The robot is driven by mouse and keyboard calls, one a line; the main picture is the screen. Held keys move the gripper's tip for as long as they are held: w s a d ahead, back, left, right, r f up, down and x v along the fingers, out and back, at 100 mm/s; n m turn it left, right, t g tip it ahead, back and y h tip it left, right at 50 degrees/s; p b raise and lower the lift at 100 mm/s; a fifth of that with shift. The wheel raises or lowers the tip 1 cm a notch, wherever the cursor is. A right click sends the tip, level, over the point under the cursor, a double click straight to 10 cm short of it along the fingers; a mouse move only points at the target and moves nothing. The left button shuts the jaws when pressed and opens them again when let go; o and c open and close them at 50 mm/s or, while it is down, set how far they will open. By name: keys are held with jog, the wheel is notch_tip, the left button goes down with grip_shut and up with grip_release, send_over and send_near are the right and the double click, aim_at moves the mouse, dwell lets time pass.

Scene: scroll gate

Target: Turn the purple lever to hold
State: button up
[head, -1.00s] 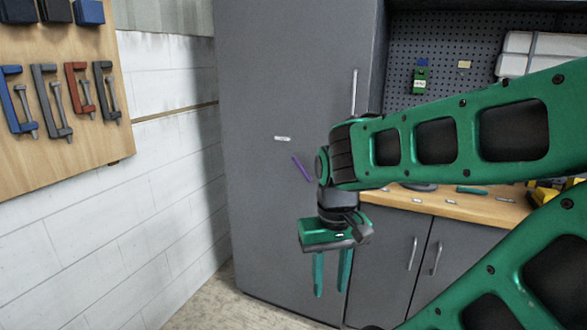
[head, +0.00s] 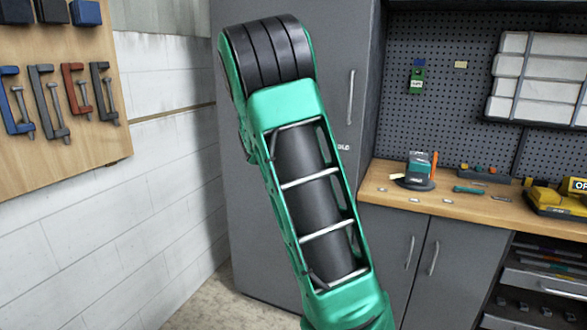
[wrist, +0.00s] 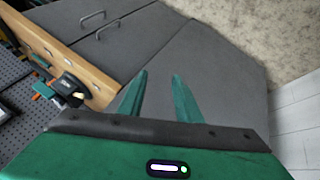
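The purple lever is not visible in either current view; in the head view my raised arm covers the part of the tall grey cabinet (head: 235,240) where it was seen earlier. A small white label (head: 343,147) shows beside my arm on that cabinet, partly covered, with letters that look like "OLD". My gripper (wrist: 160,76) shows in the wrist view with its two green fingers apart and nothing between them. It is hidden behind my arm in the head view. I cannot tell its distance from the lever.
A wooden workbench (head: 460,205) with tools stands to the right of the tall cabinet, with a pegboard (head: 440,115) behind it. A white block wall (head: 165,180) and a clamp board (head: 70,110) are at the left. The tall cabinet has a vertical handle (head: 350,97).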

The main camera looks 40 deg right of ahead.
jog(key=w+d+r+n+t+h, duration=0.1)
jog(key=w+d+r+h, duration=0.2)
jog(key=w, duration=0.7)
jog(key=w+d+r+n+t+h, duration=0.1)
jog(key=w+r+t+h, duration=0.2)
jog(key=w, duration=0.7)
jog(key=shift+g+h, duration=0.7)
jog(key=x, duration=1)
jog(key=shift+s+d+r, duration=0.1)
jog(key=shift+d, duration=0.05)
grip_shut()
